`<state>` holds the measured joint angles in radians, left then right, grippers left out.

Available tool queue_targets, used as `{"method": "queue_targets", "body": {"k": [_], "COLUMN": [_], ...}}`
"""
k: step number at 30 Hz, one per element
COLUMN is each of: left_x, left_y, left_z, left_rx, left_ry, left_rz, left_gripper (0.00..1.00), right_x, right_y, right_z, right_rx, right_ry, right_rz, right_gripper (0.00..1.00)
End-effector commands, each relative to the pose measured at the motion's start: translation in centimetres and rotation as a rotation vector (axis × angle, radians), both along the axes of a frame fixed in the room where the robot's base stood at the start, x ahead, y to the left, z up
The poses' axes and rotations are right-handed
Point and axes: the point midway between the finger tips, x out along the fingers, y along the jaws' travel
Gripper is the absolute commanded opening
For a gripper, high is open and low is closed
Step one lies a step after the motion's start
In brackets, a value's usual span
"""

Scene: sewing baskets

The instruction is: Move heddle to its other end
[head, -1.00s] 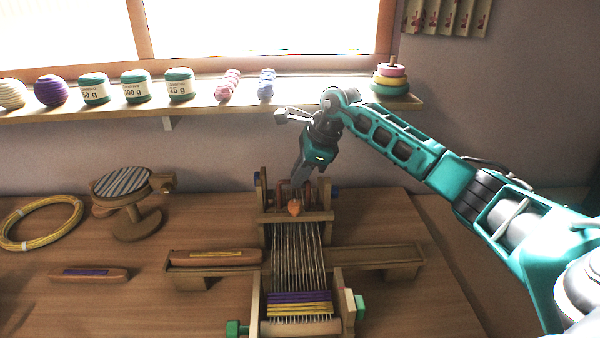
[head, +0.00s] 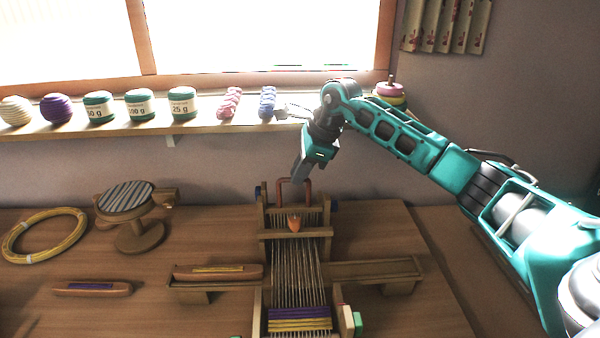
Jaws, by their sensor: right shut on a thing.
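The heddle's reddish-brown arched handle (head: 282,192) stands at the back end of the small wooden loom (head: 262,300). My right gripper (head: 299,178) points down from above and is shut on the top of this handle; its fingertips partly hide the contact. An orange piece (head: 294,223) sits over the warp threads (head: 296,270), in front of the handle and just behind a wooden crossbar (head: 270,235). I cannot tell how much of the frame at the back belongs to the heddle.
A side shelf (head: 370,269) sticks out on each side of the loom; a shuttle (head: 218,272) lies on the left one. Another shuttle (head: 92,289), a yellow hoop (head: 45,235) and a round stand (head: 138,236) are at left. Yarn balls and skeins line the sill (head: 205,125).

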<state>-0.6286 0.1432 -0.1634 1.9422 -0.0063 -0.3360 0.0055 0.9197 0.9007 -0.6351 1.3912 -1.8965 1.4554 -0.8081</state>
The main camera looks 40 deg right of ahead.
Motion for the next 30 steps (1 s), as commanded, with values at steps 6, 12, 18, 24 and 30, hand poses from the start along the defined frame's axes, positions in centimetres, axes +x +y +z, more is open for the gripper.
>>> {"method": "queue_targets", "body": {"k": [6, 12, 18, 24, 30], "left_x": [0.0, 0.0, 0.0, 0.1, 0.3], "left_y": [0.0, 0.1, 0.1, 0.1, 0.1], "left_z": [0.0, -0.1, -0.1, -0.2, -0.2], "left_rx": [0.001, 0.001, 0.001, 0.002, 0.001], "left_ry": [0.001, 0.001, 0.001, 0.0, -0.005], "left_rz": [0.001, 0.001, 0.001, 0.001, 0.001], "left_gripper": [0.43, 0.43, 0.43, 0.43, 0.43], "right_x": [0.2, 0.2, 0.1, -0.4, -1.9], "right_y": [-0.1, -0.1, -0.1, -0.5, -1.6], "right_z": [0.6, 0.4, 0.3, 1.9, 5.8], "right_rx": [0.002, 0.001, 0.001, -0.001, -0.002], "right_ry": [-0.016, -0.012, -0.01, -0.013, -0.015], "right_rz": [-0.002, -0.001, -0.001, -0.002, -0.002], "right_gripper": [0.21, 0.38, 0.38, 0.38, 0.38]}}
